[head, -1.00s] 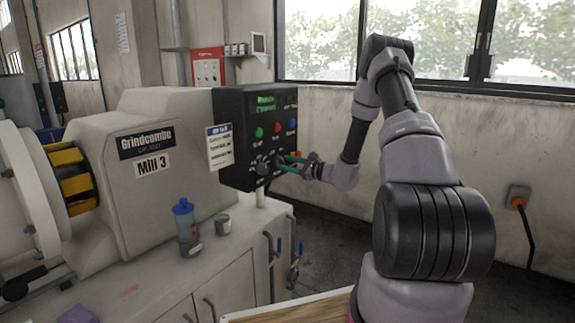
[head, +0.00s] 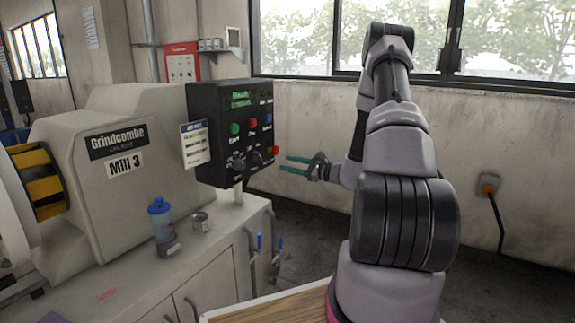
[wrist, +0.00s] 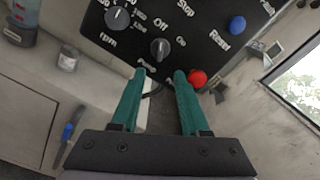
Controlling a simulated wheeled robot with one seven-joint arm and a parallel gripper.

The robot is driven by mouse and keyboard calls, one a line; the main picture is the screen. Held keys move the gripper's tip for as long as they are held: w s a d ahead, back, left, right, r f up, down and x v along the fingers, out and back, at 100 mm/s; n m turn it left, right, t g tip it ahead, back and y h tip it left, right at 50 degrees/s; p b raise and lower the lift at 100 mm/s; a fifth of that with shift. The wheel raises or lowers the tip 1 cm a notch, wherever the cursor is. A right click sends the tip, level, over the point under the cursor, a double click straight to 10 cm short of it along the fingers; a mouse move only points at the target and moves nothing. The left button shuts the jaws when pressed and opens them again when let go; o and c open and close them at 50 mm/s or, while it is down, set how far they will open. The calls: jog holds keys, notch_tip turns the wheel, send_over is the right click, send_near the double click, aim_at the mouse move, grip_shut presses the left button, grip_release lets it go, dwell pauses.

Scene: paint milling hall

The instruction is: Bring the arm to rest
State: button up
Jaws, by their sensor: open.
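My gripper (head: 290,164) has green fingers, open and empty, in the air just right of the black control panel (head: 208,124) in the head view. The wrist view shows both fingertips (wrist: 163,76) apart, pointing toward the panel's lower edge, with nothing between them. There, the panel carries an rpm knob (wrist: 118,17), an Off/On knob (wrist: 160,48), a red button (wrist: 197,79) and a blue Reset button (wrist: 237,25). The right fingertip appears close to the red button; I cannot tell whether they touch. My arm rises on the right of the head view and bends down to the panel.
The mill (head: 120,150), marked Mill 3, stands at left. A wooden-topped surface (head: 270,309) is in front. A wall and windows are behind; the floor between is clear.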

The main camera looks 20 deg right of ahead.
jog(key=s+a+r+n+g, duration=1.15)
jog(key=s+a+r, duration=0.35)
jog(key=s+r, duration=0.15)
jog(key=s+d+r+n+t+h, duration=0.2)
jog(key=s+r+n+h, duration=0.1)
jog(key=s, duration=0.5)
jog(key=s+d+r+n+t+h, duration=0.2)
jog(key=s+d+r+n+h, duration=0.1)
jog(key=s+r+h, duration=0.3)
jog(key=shift+s+r+t, duration=0.35)
jog(key=shift+s+r, duration=0.3)
jog(key=shift+s, duration=0.45)
jog(key=shift+n, duration=0.25)
